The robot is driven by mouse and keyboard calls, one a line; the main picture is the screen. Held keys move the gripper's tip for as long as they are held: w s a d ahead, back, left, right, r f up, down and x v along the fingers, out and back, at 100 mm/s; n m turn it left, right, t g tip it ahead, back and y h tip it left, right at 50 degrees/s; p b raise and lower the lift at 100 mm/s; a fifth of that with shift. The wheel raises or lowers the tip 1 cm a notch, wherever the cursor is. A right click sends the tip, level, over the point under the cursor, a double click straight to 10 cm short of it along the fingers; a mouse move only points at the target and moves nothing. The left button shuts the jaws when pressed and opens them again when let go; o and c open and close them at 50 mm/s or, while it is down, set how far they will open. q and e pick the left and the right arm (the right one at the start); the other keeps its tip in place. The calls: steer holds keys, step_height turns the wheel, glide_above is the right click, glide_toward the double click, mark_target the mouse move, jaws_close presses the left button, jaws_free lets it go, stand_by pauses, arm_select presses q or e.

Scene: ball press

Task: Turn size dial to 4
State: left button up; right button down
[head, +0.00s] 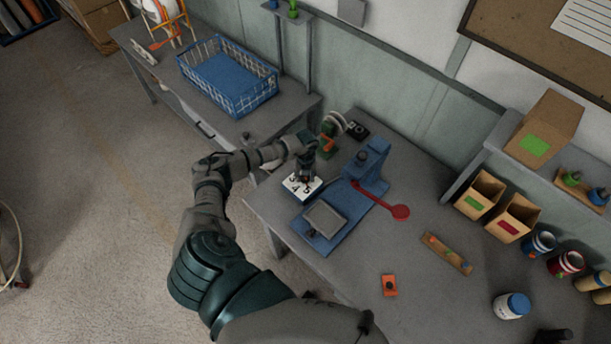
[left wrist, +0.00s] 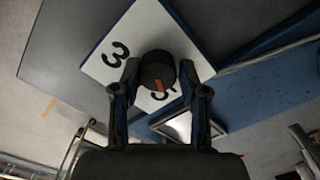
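The size dial is a dark round knob (left wrist: 158,70) on a white number plate (left wrist: 135,38), with an orange mark on the knob. In the left wrist view a 3 shows at the left of the plate. Another digit below the knob is partly hidden, so I cannot read the setting. In the head view the plate (head: 291,186) shows 3, 4 and 5 at the table's near left edge. My left gripper (head: 307,172) is over the dial. In the left wrist view its fingers (left wrist: 160,80) stand open on either side of the knob; contact is unclear. My right gripper is not in view.
A blue press (head: 369,166) with a red lever (head: 399,211) and a grey square plate (head: 325,219) stands right beside the dial. A blue basket (head: 236,102) is on the other table.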

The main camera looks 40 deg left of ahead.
arm_select(q)
steer(key=shift+a, duration=0.1)
steer(key=c, duration=0.5)
steer(key=shift+c, duration=0.2)
steer(key=shift+f+m, duration=0.1)
steer(key=shift+m, duration=0.2)
steer(key=shift+m+b, duration=0.75)
steer(key=shift+m, duration=0.15)
steer(key=m+b, duration=0.2)
steer(key=m, duration=0.2)
steer(key=m+b, duration=0.2)
steer(key=m, duration=0.2)
steer(key=shift+m, duration=0.3)
steer(key=shift+m+b, duration=0.3)
